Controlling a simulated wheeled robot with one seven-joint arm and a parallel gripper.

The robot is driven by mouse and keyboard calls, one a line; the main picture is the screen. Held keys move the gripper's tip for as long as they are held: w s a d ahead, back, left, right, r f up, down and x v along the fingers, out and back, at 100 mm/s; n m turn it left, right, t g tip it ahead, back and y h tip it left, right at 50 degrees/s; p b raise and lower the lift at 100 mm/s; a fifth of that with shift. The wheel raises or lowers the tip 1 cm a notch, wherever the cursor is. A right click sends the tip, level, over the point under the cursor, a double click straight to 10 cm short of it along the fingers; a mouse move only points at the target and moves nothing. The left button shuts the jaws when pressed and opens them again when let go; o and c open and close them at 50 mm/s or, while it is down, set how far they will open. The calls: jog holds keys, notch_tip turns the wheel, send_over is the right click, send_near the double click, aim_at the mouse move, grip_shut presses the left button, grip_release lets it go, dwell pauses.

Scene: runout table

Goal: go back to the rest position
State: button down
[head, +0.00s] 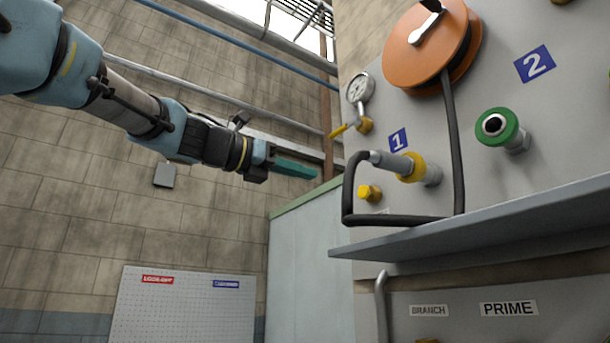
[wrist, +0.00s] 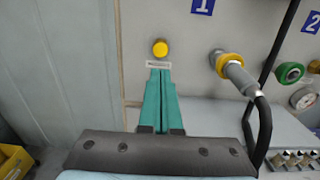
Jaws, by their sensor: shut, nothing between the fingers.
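My gripper (head: 294,168) reaches in from the upper left in the head view, its teal fingers pointing right toward the grey panel (head: 490,110). The fingers are together with nothing between them. In the wrist view my gripper (wrist: 158,85) points at the panel below a yellow knob (wrist: 160,48). In the head view the fingertips are left of the hose plug (head: 392,163) in the yellow-collared port marked 1. They look apart from the plug and hose.
A black hose (head: 452,140) runs from an orange reel (head: 425,45) to port 1. A green-ringed port (head: 497,126), a gauge (head: 361,88) and a grey shelf (head: 480,226) are close by. A pegboard (head: 185,305) stands lower left.

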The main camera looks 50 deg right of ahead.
dwell(0.3)
jog(key=w+a+f+m+t+y, duration=0.1)
jog(key=w+a+f+t+y, duration=0.15)
jog(key=w+f, duration=0.65)
jog(key=w+a+f+m+t+y, duration=0.15)
jog(key=w+f+t, duration=0.25)
jog(key=w+f, duration=0.55)
jog(key=w+a+f+m+t+y, duration=0.15)
jog(key=w+a+f, duration=0.25)
jog(key=a+f, duration=0.45)
jog(key=w+a+f+m+t+y, duration=0.1)
jog(key=w+a+f+y, duration=0.3)
jog(key=f, duration=0.7)
jog(key=a+f+m+y, duration=0.5)
jog(key=a+f, duration=1.1)
jog(key=a, duration=0.4)
jog(key=s+a+f+m+g+y, duration=0.2)
jog(key=s+a+f+m, duration=0.3)
jog(key=s+a+f, duration=0.4)
jog(key=a, duration=0.5)
jog(key=shift+m, duration=0.4)
jog(key=shift+f+y, duration=0.1)
jog(key=shift+y, duration=0.15)
